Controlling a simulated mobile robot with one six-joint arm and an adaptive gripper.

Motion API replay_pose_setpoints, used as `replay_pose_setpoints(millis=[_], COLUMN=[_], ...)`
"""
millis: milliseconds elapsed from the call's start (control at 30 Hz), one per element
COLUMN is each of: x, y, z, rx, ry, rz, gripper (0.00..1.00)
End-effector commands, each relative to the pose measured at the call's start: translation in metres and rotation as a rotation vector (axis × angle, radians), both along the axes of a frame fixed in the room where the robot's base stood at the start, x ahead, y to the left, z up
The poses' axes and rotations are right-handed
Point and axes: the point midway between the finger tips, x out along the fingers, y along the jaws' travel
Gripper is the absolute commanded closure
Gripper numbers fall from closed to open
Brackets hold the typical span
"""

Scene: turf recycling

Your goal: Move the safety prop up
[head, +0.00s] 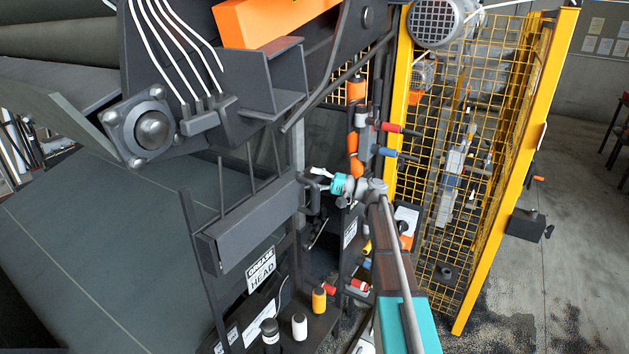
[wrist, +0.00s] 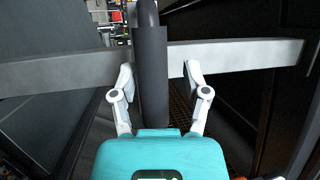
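The safety prop looks to be the dark grey bar (head: 250,225) in the middle of the head view, with a dark handle (head: 309,192) at its right end. My gripper (head: 320,177) is at this handle, reaching in from the right. In the wrist view, a dark upright post (wrist: 150,75), apparently the handle, stands between the two white fingers of my gripper (wrist: 159,78). The fingers are apart. A gap shows between the post and the right finger; the left finger is close beside it, and contact cannot be told. A pale grey bar (wrist: 235,54) crosses behind.
A yellow mesh guard (head: 440,170) stands right of my arm. Hoses and coloured fittings (head: 390,128) are close behind the gripper. Below is a ledge with an orange bottle (head: 319,299) and a white one (head: 299,327). A large dark panel (head: 90,250) fills the left.

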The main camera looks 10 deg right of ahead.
Motion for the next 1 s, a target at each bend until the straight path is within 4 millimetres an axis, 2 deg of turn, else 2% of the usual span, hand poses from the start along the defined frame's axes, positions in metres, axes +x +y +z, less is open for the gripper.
replay_pose_setpoints(millis=[567,1000], x=[-0.002,-0.002], y=[0.0,0.0], z=[-0.006,-0.038], rx=[-0.003,-0.005], ry=[0.001,0.002], rz=[0.003,0.003], gripper=[0.31,0.31])
